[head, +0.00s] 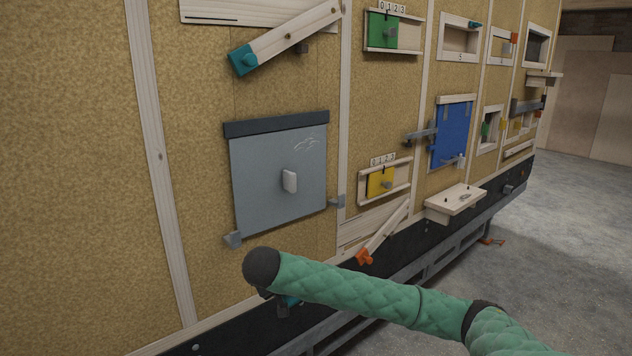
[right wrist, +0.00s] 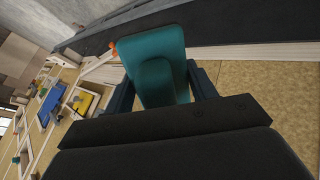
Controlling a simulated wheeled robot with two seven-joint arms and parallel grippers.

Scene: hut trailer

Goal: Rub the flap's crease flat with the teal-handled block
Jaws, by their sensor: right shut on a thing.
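The flap (head: 278,180) is a grey-blue sheet hanging from a dark strip (head: 277,124) on the wall. My right gripper (right wrist: 160,88) is shut on the teal-handled block (right wrist: 152,52), with a finger on each side. In the head view a bit of teal (head: 291,300) shows beneath my right arm's end, below the flap and apart from it. My arm hides most of the gripper there. My left gripper is not in view.
To the right are a yellow slider (head: 380,182), an orange-ended bar (head: 364,257) and a small shelf (head: 455,202). The wall left of the flap is bare.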

